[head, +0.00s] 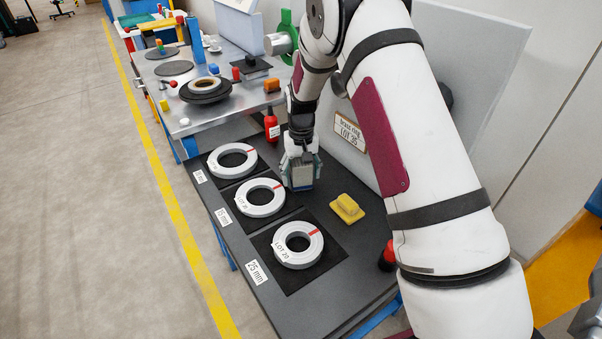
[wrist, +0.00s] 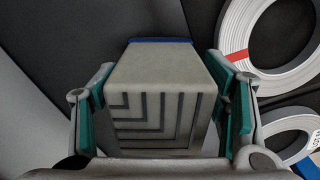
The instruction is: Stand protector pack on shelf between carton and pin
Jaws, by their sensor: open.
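The protector pack is a grey block with nested L-shaped grooves on one face and a blue far edge. In the wrist view the pack (wrist: 160,95) is between the two teal-padded fingers of my gripper (wrist: 165,115), with a narrow gap on the left; whether the right pad touches it is unclear. In the head view the pack (head: 301,174) is at the dark bench beside the white coils, with my gripper (head: 300,163) pointing down around it. My gripper is open. I cannot make out the shelf, carton or pin in either view.
Several white coils, including a front one (head: 298,244), lie on black mats along the dark bench (head: 225,235). A yellow block (head: 347,208) lies right of the pack. A red bottle (head: 271,125) stands behind, near a grey worktable (head: 190,121). A pale panel rises at right.

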